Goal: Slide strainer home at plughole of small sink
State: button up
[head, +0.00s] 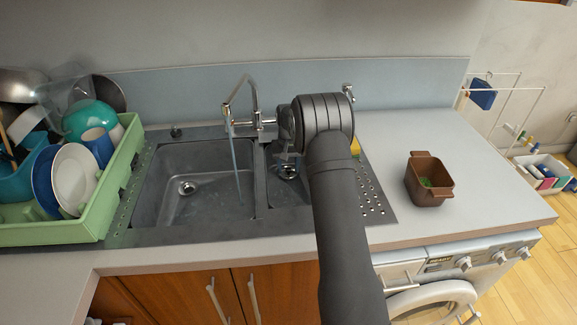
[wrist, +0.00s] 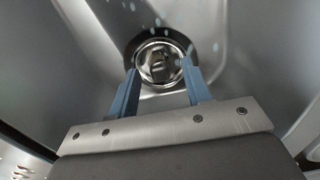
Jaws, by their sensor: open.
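The small sink (head: 272,190) is the narrow grey basin right of the large basin, partly hidden by my arm. The strainer (wrist: 160,62) is a shiny round metal piece in the wrist view, with a raised part at its middle. A dark ring, the plughole (wrist: 190,46), shows around it; I cannot tell whether the strainer sits fully flush. My gripper (wrist: 161,76) is open, its blue fingertips at either side of the strainer's near edge. I cannot tell whether they touch it. In the head view my gripper (head: 287,156) reaches down into the small sink.
The tap (head: 252,108) stands behind the basins, with a stream of water falling into the large sink (head: 205,212). A green dish rack (head: 112,190) full of dishes is at left. A brown pot (head: 428,185) stands on the right counter, which is otherwise clear.

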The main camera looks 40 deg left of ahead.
notch_tip(320, 180, up, 18)
jog(key=shift+f, duration=0.25)
jog(key=shift+f, duration=0.1)
dwell(0.6)
notch_tip(320, 180, down, 17)
jog(key=shift+f, duration=0.15)
dwell(0.5)
jog(key=shift+r, duration=0.2)
